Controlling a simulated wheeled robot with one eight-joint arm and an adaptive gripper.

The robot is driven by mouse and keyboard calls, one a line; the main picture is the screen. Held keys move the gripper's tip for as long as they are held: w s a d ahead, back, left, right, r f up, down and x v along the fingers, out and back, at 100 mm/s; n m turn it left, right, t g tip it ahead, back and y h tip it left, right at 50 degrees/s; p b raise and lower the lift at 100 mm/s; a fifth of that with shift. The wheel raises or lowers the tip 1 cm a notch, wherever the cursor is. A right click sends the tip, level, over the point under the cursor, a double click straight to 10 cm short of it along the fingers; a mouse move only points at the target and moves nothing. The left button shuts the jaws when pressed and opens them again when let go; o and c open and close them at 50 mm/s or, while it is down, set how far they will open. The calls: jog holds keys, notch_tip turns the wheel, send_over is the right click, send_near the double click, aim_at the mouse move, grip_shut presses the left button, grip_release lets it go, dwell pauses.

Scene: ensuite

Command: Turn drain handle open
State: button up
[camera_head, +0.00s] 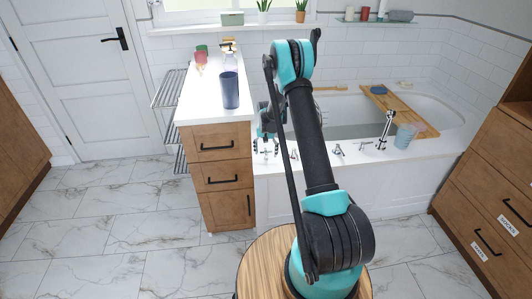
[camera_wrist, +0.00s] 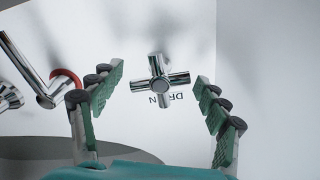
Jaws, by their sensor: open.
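The drain handle (camera_wrist: 160,82) is a chrome cross-shaped knob on a white surface in the wrist view. Dark lettering (camera_wrist: 168,99), partly covered by the knob, reads like "DRAIN". My gripper (camera_wrist: 160,75) is open and empty, with one green-padded finger to each side of the handle in the picture. No contact shows, and the depth between fingertips and handle is hard to judge. In the head view my gripper (camera_head: 267,146) is at the tub's front rim beside the wooden cabinet. I cannot pick out the drain handle there.
A chrome fitting with a red ring (camera_wrist: 66,80) lies close to the left finger. The bathtub (camera_head: 350,170) has more chrome fittings (camera_head: 338,150) on its rim, right of my gripper. A wooden cabinet (camera_head: 217,175) with a dark blue cup (camera_head: 229,91) stands to the left.

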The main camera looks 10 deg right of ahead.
jog(key=shift+c, duration=0.6)
jog(key=c, duration=1)
jog(key=shift+c, duration=0.2)
jog(key=shift+n, duration=0.5)
jog(key=n, duration=0.3)
jog(key=shift+n, duration=0.4)
jog(key=n, duration=0.4)
jog(key=shift+n, duration=0.3)
jog(key=n, duration=0.4)
jog(key=shift+n, duration=2.5)
